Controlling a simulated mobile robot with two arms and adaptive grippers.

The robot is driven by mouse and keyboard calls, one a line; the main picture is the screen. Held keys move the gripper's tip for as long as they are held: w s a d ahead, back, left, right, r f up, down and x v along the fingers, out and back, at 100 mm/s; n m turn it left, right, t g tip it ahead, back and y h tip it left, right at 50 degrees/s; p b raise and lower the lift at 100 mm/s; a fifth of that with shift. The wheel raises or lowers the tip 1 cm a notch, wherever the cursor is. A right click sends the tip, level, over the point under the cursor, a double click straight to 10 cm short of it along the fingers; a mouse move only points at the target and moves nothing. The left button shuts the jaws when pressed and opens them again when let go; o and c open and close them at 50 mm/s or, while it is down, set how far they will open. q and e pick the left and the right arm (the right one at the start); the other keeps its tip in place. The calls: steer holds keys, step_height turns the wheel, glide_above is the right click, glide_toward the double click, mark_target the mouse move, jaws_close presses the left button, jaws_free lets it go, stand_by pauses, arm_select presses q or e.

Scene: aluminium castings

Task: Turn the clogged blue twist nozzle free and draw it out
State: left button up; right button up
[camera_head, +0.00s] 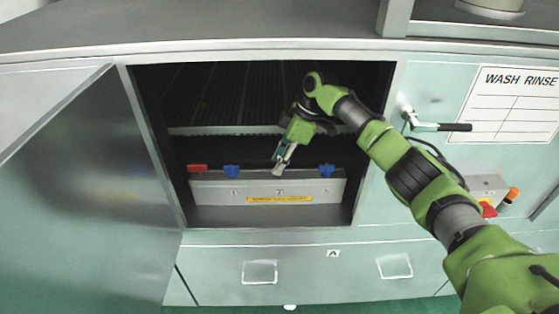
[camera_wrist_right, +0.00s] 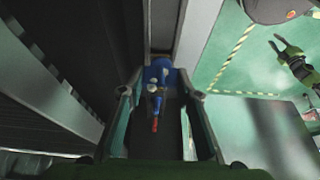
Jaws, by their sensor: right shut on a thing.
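A grey metal manifold bar (camera_head: 222,194) with numbered positions lies inside the open cabinet. Blue nozzles stand on it at the left (camera_head: 231,172) and right (camera_head: 327,170). My right gripper (camera_head: 280,164) reaches down to the middle of the bar, between them. In the right wrist view a blue nozzle (camera_wrist_right: 158,75) with a red tip sits between the fingers of this gripper (camera_wrist_right: 161,93), which is shut on it. In the head view the fingers hide that nozzle; I cannot tell whether it is still seated. My left gripper (camera_wrist_right: 284,47) shows open and apart in the right wrist view.
A red block (camera_head: 197,168) sits at the bar's left end. The cabinet door (camera_head: 90,190) stands open at the left. A dark ribbed rack (camera_head: 215,95) is above the bar. A door handle (camera_head: 440,127) and a wash rinse sign (camera_head: 512,103) are at the right.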

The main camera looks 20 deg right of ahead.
steer(key=shift+r, duration=0.15)
step_height(320, 180, up, 4)
steer(key=p, duration=0.4)
steer(key=shift+r, duration=0.2)
steer(key=shift+f, duration=0.1)
stand_by(0.5)
